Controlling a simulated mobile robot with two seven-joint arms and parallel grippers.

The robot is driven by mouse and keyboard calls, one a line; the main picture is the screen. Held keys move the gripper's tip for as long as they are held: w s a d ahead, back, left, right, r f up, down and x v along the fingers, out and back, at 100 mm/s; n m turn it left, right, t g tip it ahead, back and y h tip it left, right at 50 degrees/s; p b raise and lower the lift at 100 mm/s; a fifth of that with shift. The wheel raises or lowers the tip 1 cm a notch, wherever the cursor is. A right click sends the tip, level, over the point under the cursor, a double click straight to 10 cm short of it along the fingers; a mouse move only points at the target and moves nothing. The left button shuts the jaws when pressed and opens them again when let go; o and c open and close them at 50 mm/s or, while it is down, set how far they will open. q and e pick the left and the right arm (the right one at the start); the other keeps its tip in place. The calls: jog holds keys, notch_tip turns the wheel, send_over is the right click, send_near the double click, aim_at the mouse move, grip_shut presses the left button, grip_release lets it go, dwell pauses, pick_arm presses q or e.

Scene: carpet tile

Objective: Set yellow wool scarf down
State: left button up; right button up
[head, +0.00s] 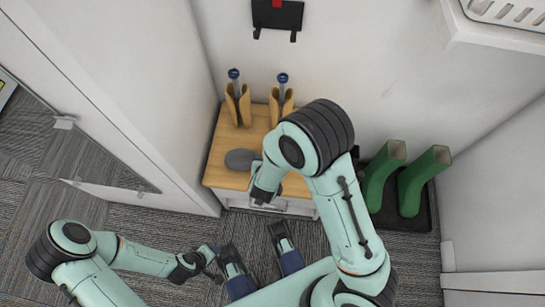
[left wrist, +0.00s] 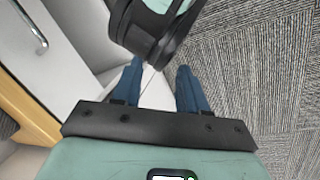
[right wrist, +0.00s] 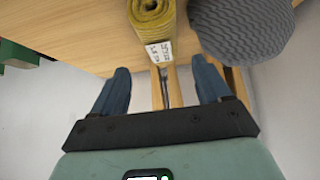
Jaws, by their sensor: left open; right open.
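A rolled yellow wool scarf (right wrist: 152,20) with a white label on its end lies on the wooden top (right wrist: 85,30) of a low cabinet in the right wrist view. My right gripper (right wrist: 161,78) is open, its two blue fingers apart on either side of the line of the scarf. The scarf's end is just beyond the fingertips, and nothing is held between them. In the head view my right arm hides the scarf. My left gripper (left wrist: 160,72) is open and empty, low in front of the cabinet.
A grey knitted item (right wrist: 243,28) lies right beside the scarf; it also shows in the head view (head: 242,159). Two tan upright shapes with blue-topped sticks (head: 238,103) stand at the cabinet's back. Green boots (head: 412,185) stand on a dark tray to the right.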

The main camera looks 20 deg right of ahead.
jog(key=b+x, duration=0.1)
jog(key=x, duration=0.3)
jog(key=shift+w+d+f, duration=0.15)
jog(key=shift+w+f, duration=0.05)
jog(key=shift+f, duration=0.15)
jog(key=b+x, duration=0.2)
jog(key=x, duration=0.2)
jog(key=shift+w, duration=0.15)
jog(key=shift+w+d+f+b, duration=0.25)
jog(key=shift+w+f+b, duration=0.1)
jog(key=shift+b, duration=0.05)
pick_arm(q)
jog(key=w+a+f+t+y, duration=0.1)
jog(key=w+a+f, duration=0.2)
jog(key=w+f, duration=0.2)
jog(key=shift+s+a, duration=0.1)
